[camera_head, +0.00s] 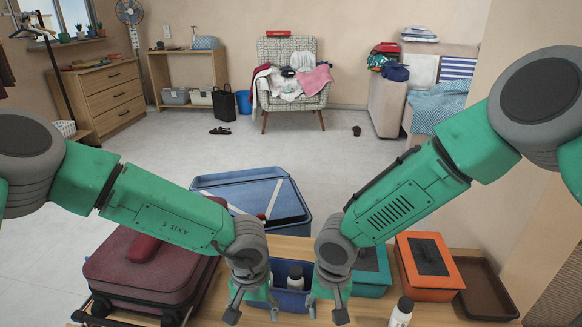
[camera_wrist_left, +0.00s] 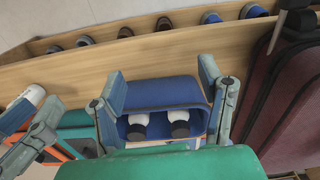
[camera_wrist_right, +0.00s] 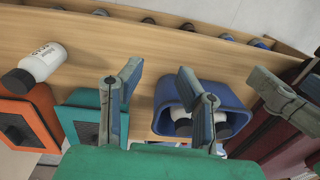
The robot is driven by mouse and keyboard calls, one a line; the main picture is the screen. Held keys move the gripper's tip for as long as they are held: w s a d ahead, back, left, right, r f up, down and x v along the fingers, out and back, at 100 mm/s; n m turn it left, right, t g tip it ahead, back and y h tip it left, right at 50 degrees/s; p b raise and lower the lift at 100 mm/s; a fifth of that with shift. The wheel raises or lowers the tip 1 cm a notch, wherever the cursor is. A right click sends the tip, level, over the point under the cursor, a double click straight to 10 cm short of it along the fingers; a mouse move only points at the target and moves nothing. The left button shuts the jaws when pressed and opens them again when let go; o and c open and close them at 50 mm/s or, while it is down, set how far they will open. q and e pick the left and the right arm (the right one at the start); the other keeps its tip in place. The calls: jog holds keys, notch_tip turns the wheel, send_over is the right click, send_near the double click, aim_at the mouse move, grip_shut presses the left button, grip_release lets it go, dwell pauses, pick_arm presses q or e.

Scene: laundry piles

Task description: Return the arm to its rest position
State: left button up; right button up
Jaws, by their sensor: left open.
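My left gripper (camera_head: 253,314) is open and empty in the head view, low over the wooden bench near the blue bin (camera_head: 277,272). In the left wrist view its spread fingers (camera_wrist_left: 160,75) frame the blue bin (camera_wrist_left: 165,92), which holds two white bottles with dark caps (camera_wrist_left: 158,124). My right gripper (camera_head: 326,314) is open beside it, just right of the bin. In the right wrist view its fingers (camera_wrist_right: 157,80) are apart with nothing between them. Both arms are bent down toward the bench. One bottle (camera_head: 295,276) shows in the bin in the head view.
A maroon suitcase (camera_head: 125,269) lies left. A teal box (camera_head: 372,278), orange box (camera_head: 426,258) and brown tray (camera_head: 484,286) stand right. A white bottle (camera_head: 401,313) stands near the front edge. The floor behind is mostly clear.

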pick_arm(q)
jog(key=s+a+f+t+y+p, duration=0.25)
jog(key=s+a+f, duration=0.35)
jog(key=s+a, duration=0.5)
pick_arm(e)
jog(key=s+d+f+n+g+y, duration=0.1)
jog(key=s+d+f, duration=0.2)
jog(key=s, duration=0.6)
jog(key=s+d+f+n+g+y, duration=0.1)
jog(key=s+d+f+y, duration=0.2)
jog(key=s, duration=0.5)
pick_arm(q)
jog(key=s+a+r+g+h+p, duration=0.2)
jog(key=s+a, duration=0.7)
jog(key=s, duration=0.6)
jog(key=shift+a+r, duration=0.15)
jog(key=shift+r, duration=0.55)
pick_arm(e)
jog(key=s+d+r+t+h, duration=0.1)
jog(key=s+d+h, duration=0.1)
jog(key=s+d, duration=0.2)
jog(key=s+d+r+t+h, duration=0.1)
jog(key=s+d, duration=0.3)
jog(key=d, duration=0.7)
jog(key=shift+s+r+t+h, duration=0.35)
jog(key=shift+r+h, duration=0.1)
jog(key=shift+h, duration=0.35)
